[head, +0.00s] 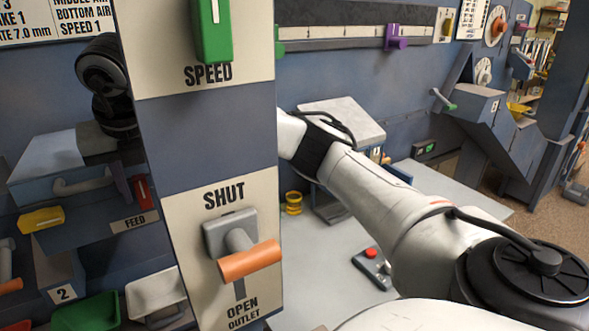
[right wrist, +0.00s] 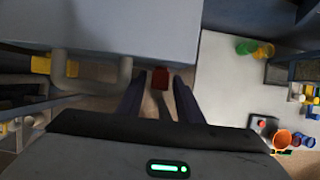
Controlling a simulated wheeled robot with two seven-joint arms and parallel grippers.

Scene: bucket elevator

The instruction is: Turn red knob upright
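The red knob (head: 142,191) sits beside the FEED label in the head view, at the left of the large front panel. A pale line runs along it, and it leans slightly from upright. In the right wrist view the red knob (right wrist: 160,78) shows between the two dark fingers of my right gripper (right wrist: 158,84). The fingers are apart, with a gap on each side of the knob, so I see no grip on it. In the head view my right arm passes behind the front panel, which hides most of the hand. My left gripper is not in view.
The front panel (head: 205,125) carries a green SPEED slider (head: 212,30) and an orange outlet handle (head: 249,261). A grey handle (head: 85,184) and a yellow handle (head: 40,219) lie left of the knob. A pale table (head: 315,270) is at the right.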

